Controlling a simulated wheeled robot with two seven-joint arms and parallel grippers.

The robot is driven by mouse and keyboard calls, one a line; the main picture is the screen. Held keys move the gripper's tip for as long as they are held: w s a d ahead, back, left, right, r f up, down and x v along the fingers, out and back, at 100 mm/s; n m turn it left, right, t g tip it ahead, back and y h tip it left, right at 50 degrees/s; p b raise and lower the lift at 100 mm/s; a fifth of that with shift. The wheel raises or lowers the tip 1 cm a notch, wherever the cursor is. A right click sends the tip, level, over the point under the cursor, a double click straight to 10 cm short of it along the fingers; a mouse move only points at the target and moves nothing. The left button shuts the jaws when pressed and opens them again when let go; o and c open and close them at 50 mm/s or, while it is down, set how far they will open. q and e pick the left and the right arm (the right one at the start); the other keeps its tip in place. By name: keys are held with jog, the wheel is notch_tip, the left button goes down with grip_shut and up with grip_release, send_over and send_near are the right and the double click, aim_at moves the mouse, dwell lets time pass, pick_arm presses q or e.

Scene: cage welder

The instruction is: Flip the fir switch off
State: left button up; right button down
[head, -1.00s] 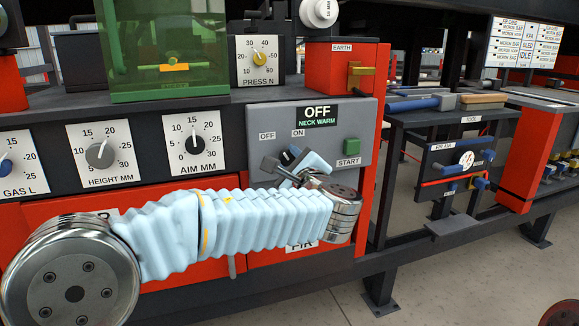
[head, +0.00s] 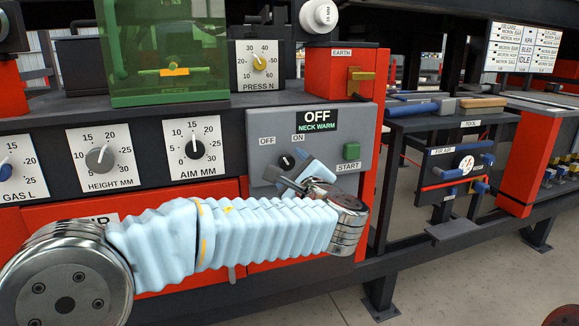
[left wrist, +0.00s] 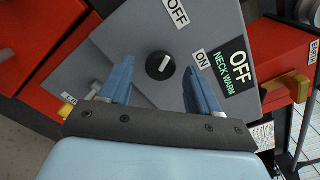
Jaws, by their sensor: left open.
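The round black switch knob (head: 286,161) sits on a grey panel (head: 262,122) below the labels OFF and ON. In the left wrist view the knob (left wrist: 160,65) has a white mark tilted toward the OFF label. A dark display above reads OFF NECK WARM (left wrist: 235,74). My left gripper (head: 279,174) is close in front of the panel. In the left wrist view its open blue fingers (left wrist: 160,70) stand on either side of the knob, with visible gaps to it. My left forearm covers the panel's lower edge and the red front below. My right gripper is not in view.
A green START button (head: 351,152) is on the same panel, right of my gripper. A red EARTH box (head: 334,75) with a brass clamp stands above. Dials for gas, height and aim (head: 192,149) lie to the left. A tool rack (head: 455,172) stands at right.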

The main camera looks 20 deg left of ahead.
pick_arm(q)
jog(key=v, duration=1.2)
jog(key=shift+s, duration=0.1)
